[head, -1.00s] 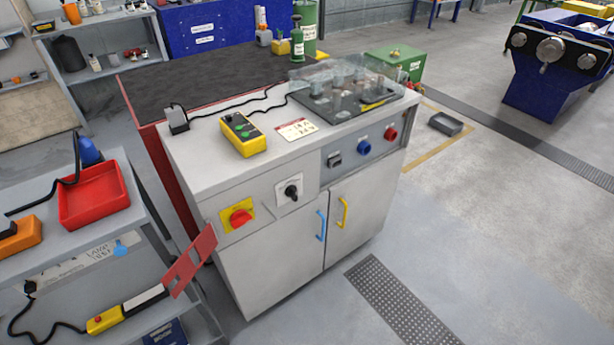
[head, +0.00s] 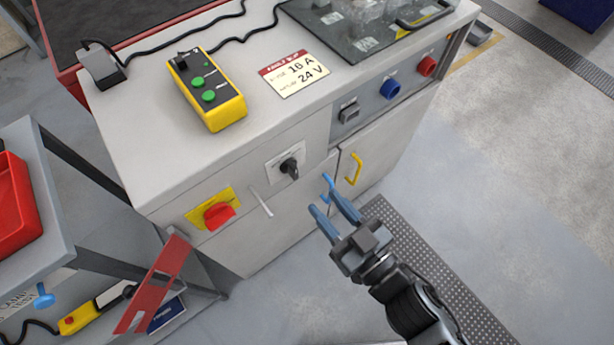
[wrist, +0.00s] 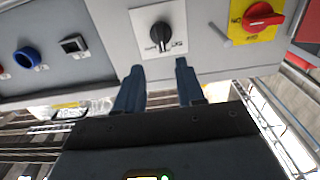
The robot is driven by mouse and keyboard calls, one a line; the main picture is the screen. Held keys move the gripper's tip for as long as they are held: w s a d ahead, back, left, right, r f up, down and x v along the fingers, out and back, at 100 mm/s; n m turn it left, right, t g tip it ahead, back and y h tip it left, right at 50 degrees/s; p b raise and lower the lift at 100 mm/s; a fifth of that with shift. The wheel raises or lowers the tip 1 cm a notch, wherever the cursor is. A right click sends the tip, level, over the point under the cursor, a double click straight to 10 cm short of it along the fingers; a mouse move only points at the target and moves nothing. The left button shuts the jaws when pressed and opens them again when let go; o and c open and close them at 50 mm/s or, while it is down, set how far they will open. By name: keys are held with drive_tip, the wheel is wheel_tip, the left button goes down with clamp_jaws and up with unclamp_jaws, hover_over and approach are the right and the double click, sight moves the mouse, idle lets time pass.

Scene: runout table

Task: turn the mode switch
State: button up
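The mode switch, which I take to be the black rotary knob (head: 289,168) on a white plate, sits on the grey cabinet's front. In the wrist view the knob (wrist: 160,34) is near the top centre, its pointer slanted; the print beside it is too small to read. My gripper (head: 322,199) is open and empty, with blue fingers pointing toward the cabinet front, below and right of the knob in the head view. In the wrist view the fingertips (wrist: 160,65) lie either side of the knob's line, apart from it.
A red rotary switch (head: 218,215) on a yellow plate and a thin pale rod (head: 261,201) are left of the knob. A blue button (head: 390,89), red button (head: 427,66) and yellow door handle (head: 354,168) are to the right. A yellow control box (head: 207,90) lies on top.

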sight(296, 172)
drive_tip(key=x, duration=0.8)
drive_tip(key=shift+a+p, duration=0.25)
drive_tip(key=shift+p, duration=0.05)
clamp_jaws()
